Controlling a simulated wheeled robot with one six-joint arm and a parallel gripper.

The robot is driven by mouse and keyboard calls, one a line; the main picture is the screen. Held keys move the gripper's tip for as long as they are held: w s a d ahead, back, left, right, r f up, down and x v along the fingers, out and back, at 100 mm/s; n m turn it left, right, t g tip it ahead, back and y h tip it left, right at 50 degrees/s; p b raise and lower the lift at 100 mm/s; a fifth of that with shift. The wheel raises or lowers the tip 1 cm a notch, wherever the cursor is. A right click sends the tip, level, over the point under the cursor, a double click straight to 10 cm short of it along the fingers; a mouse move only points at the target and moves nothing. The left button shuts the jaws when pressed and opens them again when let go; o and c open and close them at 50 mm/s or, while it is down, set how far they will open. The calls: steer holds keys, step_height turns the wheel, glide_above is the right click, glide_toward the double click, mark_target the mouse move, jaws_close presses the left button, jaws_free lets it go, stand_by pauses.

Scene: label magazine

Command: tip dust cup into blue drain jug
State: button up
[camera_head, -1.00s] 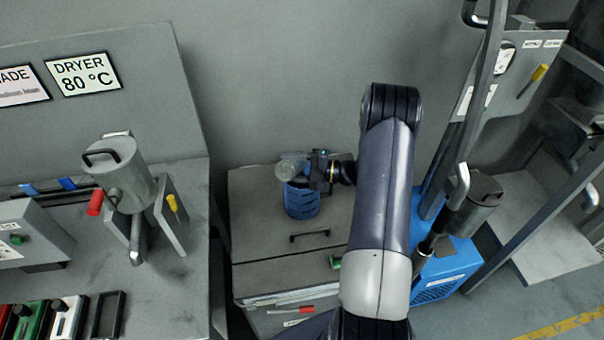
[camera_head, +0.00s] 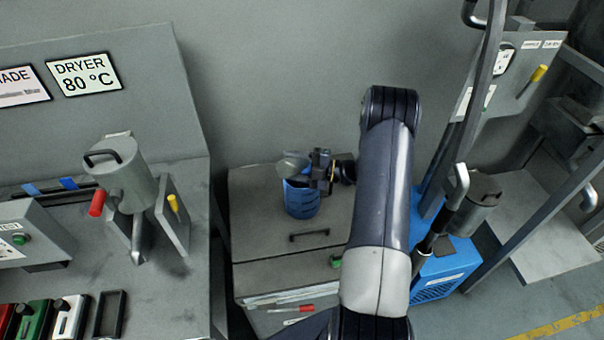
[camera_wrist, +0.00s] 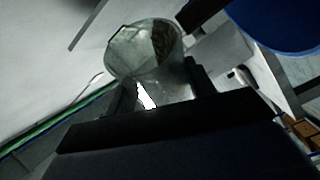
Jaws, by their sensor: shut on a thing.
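The dust cup (camera_head: 291,165) is a small clear grey cup, held by my gripper (camera_head: 308,170) above the back rim of the blue drain jug (camera_head: 301,201). The jug stands upright on the grey cabinet top. The cup looks tilted in the head view. In the wrist view the clear cup (camera_wrist: 148,52) shows between the dark fingers, with dark matter inside near its right wall. A blue round shape at the upper right of that view looks like part of the jug (camera_wrist: 275,22). The inside of the jug is hidden.
The grey cabinet (camera_head: 262,222) has free top around the jug. To the left is a bench with a grey hopper (camera_head: 125,175) and a red-handled lever. To the right stand a blue machine (camera_head: 446,268) and a metal frame. A wall is close behind.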

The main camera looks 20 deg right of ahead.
steer(key=shift+w+d+r+m+t+y+p, duration=0.2)
steer(key=shift+d+m+t, duration=0.15)
steer(key=shift+m, duration=0.5)
steer(key=shift+w+d+r+m+t+y+p, duration=0.2)
steer(key=shift+d+m+t, duration=0.1)
steer(key=shift+m, duration=0.6)
steer(key=shift+w+d+r+m+t+y+p, duration=0.2)
steer(key=shift+d+m+t, duration=0.15)
steer(key=shift+m, duration=0.5)
stand_by(1.4)
stand_by(0.8)
steer(key=n, duration=0.2)
steer(key=s+a+f+n+g+h+b, duration=0.1)
steer(key=a+n+g, duration=0.1)
steer(key=n, duration=0.1)
steer(key=shift+s+a+f+n+b, duration=0.1)
steer(key=shift+s+f+n+b, duration=0.1)
steer(key=shift+n+b, duration=0.1)
steer(key=shift+h, duration=0.3)
steer(key=shift+f, duration=0.1)
